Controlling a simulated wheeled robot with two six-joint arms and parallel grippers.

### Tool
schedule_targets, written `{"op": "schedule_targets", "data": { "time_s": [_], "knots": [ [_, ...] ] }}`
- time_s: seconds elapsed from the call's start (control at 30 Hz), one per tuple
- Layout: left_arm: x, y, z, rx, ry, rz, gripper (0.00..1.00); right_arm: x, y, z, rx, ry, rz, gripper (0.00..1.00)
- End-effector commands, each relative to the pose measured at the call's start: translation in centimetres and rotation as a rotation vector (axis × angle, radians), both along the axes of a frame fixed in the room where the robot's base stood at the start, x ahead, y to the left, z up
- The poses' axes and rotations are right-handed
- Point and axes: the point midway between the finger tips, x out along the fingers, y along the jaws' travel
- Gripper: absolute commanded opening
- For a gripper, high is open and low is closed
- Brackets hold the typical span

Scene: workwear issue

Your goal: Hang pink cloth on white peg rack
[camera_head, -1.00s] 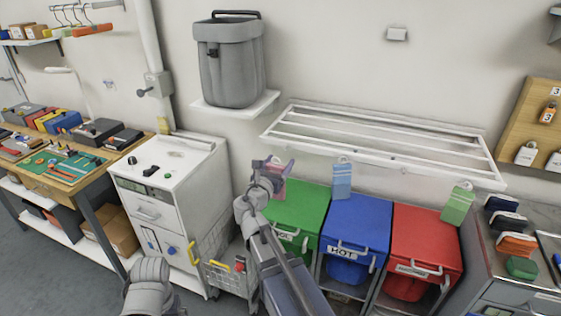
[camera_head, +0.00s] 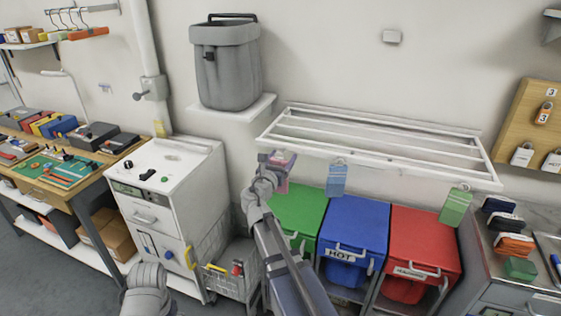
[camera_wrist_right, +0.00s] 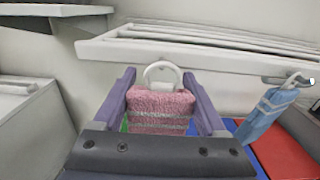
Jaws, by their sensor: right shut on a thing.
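The pink cloth (camera_wrist_right: 160,108) is a small folded towel with grey stripes and a white loop (camera_wrist_right: 163,70) on top. It also shows in the head view (camera_head: 283,161). My right gripper (camera_head: 277,160) is shut on it, one purple finger on each side in the right wrist view (camera_wrist_right: 160,80). The white rack (camera_head: 378,153) is on the wall. The cloth is at the rack's front edge, near its left end. I cannot tell whether the loop touches a peg. A blue cloth (camera_head: 337,180) and a green cloth (camera_head: 455,207) hang from the front edge.
Green (camera_head: 298,212), blue (camera_head: 354,225) and red (camera_head: 424,240) bins stand below the rack. A grey bucket (camera_head: 226,65) sits on a wall shelf to the left. A white cabinet (camera_head: 175,190) stands below it. The front edge between the blue and green cloths is clear.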

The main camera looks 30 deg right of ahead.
Motion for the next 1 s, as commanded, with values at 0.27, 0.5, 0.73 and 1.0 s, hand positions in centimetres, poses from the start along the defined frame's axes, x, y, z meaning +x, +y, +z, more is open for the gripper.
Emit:
{"op": "schedule_targets", "data": {
  "time_s": [0.27,0.5,0.73,1.0],
  "knots": [
    [0.0,0.0,-0.1,0.000,0.000,0.000,1.00,1.1,-1.3,-0.1,0.000,0.000,-0.002,0.30],
    [0.0,0.0,-0.2,0.000,0.000,0.000,1.00,2.0,-2.3,-0.2,0.000,0.000,-0.001,0.30],
    [0.0,0.0,-0.6,0.000,0.000,0.000,1.00,2.6,-3.0,-0.6,0.000,0.000,-0.001,0.30],
    [0.0,0.0,-0.8,0.000,0.000,0.000,1.00,2.8,-3.4,-0.8,0.000,0.000,0.000,0.30]
  ]
}}
